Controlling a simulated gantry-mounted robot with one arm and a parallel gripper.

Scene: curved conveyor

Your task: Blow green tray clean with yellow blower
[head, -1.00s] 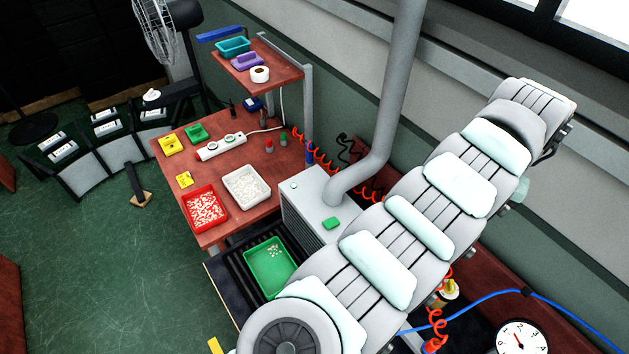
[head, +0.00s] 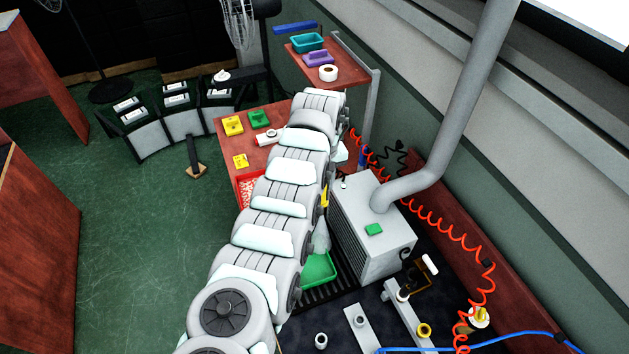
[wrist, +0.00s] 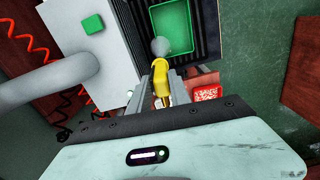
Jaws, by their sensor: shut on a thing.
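The yellow blower (wrist: 160,72) is held between the fingers of my gripper (wrist: 161,84) in the wrist view. Its rounded grey end (wrist: 160,46) points away from the gripper. In the head view only a small yellow part (head: 325,197) shows beside my arm, and the gripper is hidden. In the head view the tray (head: 320,270) is largely covered by my arm. I cannot make out any bits in its visible part.
The grey box (head: 365,235) with its thick pipe (head: 440,150) stands close to the right of the tray. A red coiled hose (head: 440,227) runs along the wall.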

